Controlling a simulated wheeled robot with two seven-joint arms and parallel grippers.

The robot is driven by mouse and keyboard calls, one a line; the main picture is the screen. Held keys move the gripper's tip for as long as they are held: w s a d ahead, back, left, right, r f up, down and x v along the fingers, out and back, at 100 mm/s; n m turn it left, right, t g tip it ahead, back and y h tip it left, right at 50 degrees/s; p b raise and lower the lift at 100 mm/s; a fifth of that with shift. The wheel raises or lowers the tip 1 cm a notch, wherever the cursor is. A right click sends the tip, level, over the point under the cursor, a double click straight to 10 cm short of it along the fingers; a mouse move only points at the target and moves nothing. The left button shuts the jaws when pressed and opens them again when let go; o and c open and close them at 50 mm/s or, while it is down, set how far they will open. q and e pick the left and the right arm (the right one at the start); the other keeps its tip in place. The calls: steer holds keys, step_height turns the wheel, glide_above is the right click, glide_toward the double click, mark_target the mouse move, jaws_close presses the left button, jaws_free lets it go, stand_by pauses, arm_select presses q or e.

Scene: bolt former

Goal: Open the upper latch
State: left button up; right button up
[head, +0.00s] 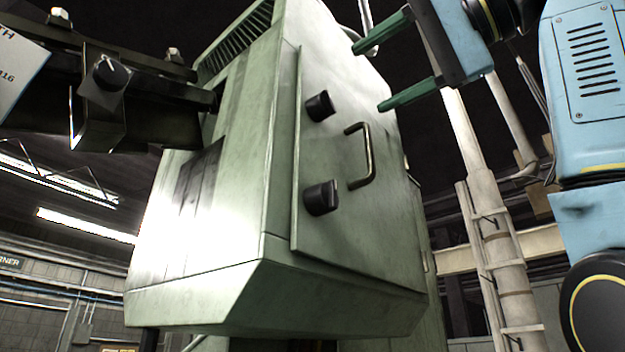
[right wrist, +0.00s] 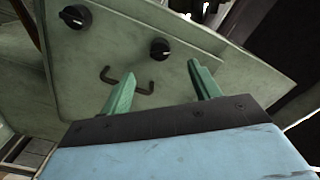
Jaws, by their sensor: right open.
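The upper latch (head: 318,106) is a black knob on the pale green cabinet door (head: 335,225); it also shows in the right wrist view (right wrist: 160,48). A similar lower latch (head: 321,198) sits below it and appears at upper left in the right wrist view (right wrist: 75,16). A dark bar handle (head: 360,155) is right of the latches. My right gripper (head: 368,78) is open and empty, its green fingers pointing left, to the upper right of the upper latch and apart from it. In the right wrist view, the upper latch appears beyond the gap between the fingertips (right wrist: 160,70).
The green cabinet (head: 190,210) fills the middle of the head view. A dark machine arm (head: 110,100) with a small knob juts in from the left towards it. Pale pipes and a ladder-like frame (head: 490,250) stand behind at right. The space right of the door looks open.

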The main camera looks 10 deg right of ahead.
mark_target(331, 101)
steer(key=w+a+n+p, duration=0.1)
steer(key=w+n, duration=0.1)
steer(key=w+a+n+p, duration=0.1)
steer(key=w+a+p, duration=0.1)
steer(key=w+a+n+p, duration=0.1)
steer(key=w+a+n, duration=0.1)
steer(key=shift+w+r+n+p, duration=0.1)
steer(key=shift+w+n+p, duration=0.2)
steer(key=shift+w, duration=0.05)
steer(key=shift+s+n+p, duration=0.15)
steer(key=shift+n+p, duration=0.2)
steer(key=shift+n, duration=2.25)
